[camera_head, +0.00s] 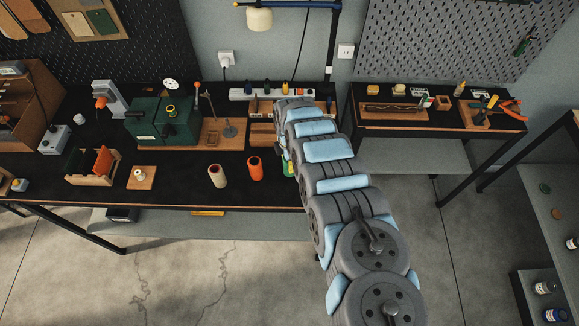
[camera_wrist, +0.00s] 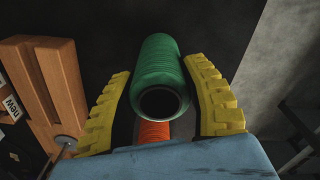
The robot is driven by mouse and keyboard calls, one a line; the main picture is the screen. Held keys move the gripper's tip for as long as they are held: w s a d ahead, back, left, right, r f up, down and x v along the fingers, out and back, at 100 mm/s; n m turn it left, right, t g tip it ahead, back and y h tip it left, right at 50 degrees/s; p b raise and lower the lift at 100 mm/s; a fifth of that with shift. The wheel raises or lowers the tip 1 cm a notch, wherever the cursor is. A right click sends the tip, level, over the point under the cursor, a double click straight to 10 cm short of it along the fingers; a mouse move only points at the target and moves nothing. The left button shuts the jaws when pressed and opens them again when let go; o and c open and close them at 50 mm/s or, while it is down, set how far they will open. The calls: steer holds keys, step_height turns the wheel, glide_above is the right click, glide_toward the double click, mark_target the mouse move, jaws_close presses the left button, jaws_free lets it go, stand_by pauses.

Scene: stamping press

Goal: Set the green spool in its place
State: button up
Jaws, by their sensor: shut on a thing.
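The green spool (camera_wrist: 158,55) lies lengthwise between the two yellow fingers of my gripper (camera_wrist: 160,78), its dark hollow end facing the wrist camera. In the head view only a sliver of the green spool (camera_head: 288,169) shows beside my arm, near the table's front edge. My arm hides the gripper there. I cannot tell whether the spool touches the table. An orange spool (camera_head: 255,168) stands upright just left of it, and a pale spool with a red top (camera_head: 217,176) stands further left. Orange also shows below the green spool in the wrist view (camera_wrist: 153,132).
A small wooden block with a white piece (camera_head: 141,177) is on the black table, left of the spools. A green machine (camera_head: 163,128) and a wooden base with a metal stand (camera_head: 228,130) are behind. A wooden rack (camera_wrist: 45,90) is close left of my gripper.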

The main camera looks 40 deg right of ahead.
step_height(320, 180, up, 11)
steer(key=p, duration=0.7)
steer(key=shift+r, duration=0.15)
